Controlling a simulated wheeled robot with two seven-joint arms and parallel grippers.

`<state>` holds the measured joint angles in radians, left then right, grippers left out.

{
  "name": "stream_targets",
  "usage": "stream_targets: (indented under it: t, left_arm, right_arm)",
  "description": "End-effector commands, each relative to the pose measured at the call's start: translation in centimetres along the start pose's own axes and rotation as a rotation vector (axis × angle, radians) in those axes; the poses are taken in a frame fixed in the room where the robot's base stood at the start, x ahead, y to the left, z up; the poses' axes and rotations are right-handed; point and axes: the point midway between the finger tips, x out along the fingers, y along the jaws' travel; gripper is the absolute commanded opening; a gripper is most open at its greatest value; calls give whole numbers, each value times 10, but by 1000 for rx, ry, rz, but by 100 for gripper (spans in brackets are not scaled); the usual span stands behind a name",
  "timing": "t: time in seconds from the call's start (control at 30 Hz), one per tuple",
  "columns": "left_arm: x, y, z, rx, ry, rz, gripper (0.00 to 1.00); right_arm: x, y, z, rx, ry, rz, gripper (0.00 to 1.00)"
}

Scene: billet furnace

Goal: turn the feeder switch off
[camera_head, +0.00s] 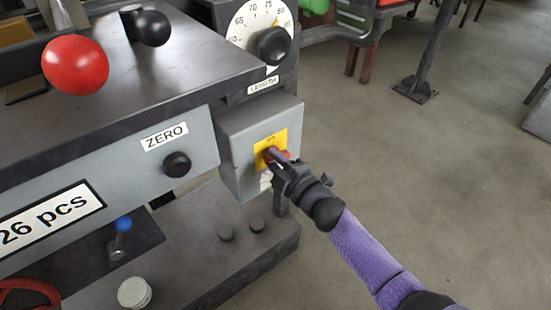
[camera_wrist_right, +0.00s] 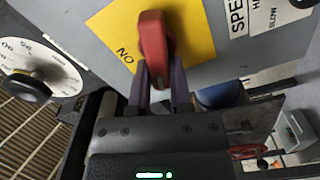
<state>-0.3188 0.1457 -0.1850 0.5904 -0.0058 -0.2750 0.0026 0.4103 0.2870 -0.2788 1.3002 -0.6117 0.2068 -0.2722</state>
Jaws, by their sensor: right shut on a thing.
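The feeder switch is a red handle on a yellow plate (camera_head: 262,149), on the front of a grey box (camera_head: 237,152) at the machine's right end. In the right wrist view the red switch handle (camera_wrist_right: 152,45) stands out from the yellow plate (camera_wrist_right: 196,38), with the letters "NO" beside it as seen there. My right gripper (camera_head: 278,158) reaches the switch from the lower right and is shut on the red handle. Its fingers (camera_wrist_right: 161,88) sit on both sides of the handle's lower part. My left gripper is not in view.
A length dial (camera_head: 258,35) with a black knob is above the box. A ZERO knob (camera_head: 177,164) is to its left. A red ball knob (camera_head: 75,64) and a black ball knob (camera_head: 153,28) stand on the machine top. Open floor (camera_head: 440,150) lies to the right.

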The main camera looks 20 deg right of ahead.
Motion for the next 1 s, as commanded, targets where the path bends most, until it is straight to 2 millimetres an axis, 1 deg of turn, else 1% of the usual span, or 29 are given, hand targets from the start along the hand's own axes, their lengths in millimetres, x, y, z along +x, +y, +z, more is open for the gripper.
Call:
stream_targets:
  t: [0.03, 0.2, 0.5, 0.67, 1.0]
  left_arm:
    - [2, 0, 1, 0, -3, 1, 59]
    - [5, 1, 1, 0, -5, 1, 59]
    - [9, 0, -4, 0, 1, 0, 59]
    - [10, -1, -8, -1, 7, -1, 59]
    - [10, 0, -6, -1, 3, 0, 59]
  right_arm:
    - [0, -3, 1, -37, -1, -2, 0]
    - [0, -5, 1, -166, -1, -3, 0]
    - [0, -7, 1, -317, -1, -3, 0]
    - [0, -7, 2, -358, -1, -3, 0]
    - [0, -8, 2, -380, -1, -3, 0]
